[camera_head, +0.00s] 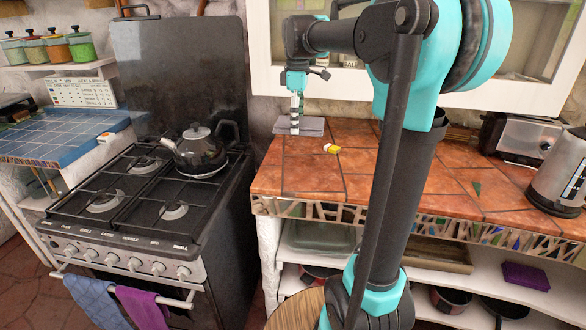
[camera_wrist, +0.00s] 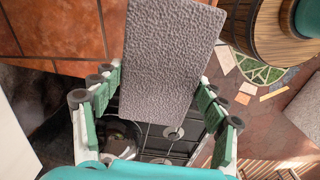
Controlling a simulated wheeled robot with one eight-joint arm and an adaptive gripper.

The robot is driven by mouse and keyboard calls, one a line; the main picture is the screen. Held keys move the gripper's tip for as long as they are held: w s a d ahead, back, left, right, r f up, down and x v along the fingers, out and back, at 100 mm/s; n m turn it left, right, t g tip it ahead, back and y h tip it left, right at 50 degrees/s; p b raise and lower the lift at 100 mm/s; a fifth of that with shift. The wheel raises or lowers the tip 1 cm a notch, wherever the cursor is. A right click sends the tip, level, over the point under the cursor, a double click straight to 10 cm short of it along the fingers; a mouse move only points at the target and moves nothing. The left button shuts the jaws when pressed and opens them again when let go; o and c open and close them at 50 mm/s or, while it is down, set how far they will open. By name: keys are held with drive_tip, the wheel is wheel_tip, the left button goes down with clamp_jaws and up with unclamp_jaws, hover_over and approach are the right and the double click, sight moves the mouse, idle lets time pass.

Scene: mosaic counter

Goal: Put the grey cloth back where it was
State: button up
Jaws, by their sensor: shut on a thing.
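The grey cloth (camera_head: 312,127) is a flat, rough-textured rectangle at the back left of the tiled counter (camera_head: 310,180), near the stove. My gripper (camera_head: 296,127) points down onto it from above. In the wrist view the cloth (camera_wrist: 172,45) lies between the two green-padded fingers of my gripper (camera_wrist: 155,88), which are shut on it. The cloth extends past the fingertips toward the top of that view. I cannot tell whether its underside touches the counter or hangs just above it.
The black stove (camera_head: 140,200) with a kettle (camera_head: 200,150) stands left of the counter. A toaster (camera_head: 520,138) and a steel kettle (camera_head: 560,175) stand at the right. A glass-fronted cabinet (camera_head: 265,80) hangs behind.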

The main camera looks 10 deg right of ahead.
sight(297, 174)
wheel_tip(297, 174, down, 16)
drive_tip(key=shift+f, duration=0.1)
idle(0.4)
drive_tip(key=o, duration=1.1)
wheel_tip(297, 174, up, 12)
drive_tip(key=shift+r, duration=0.1)
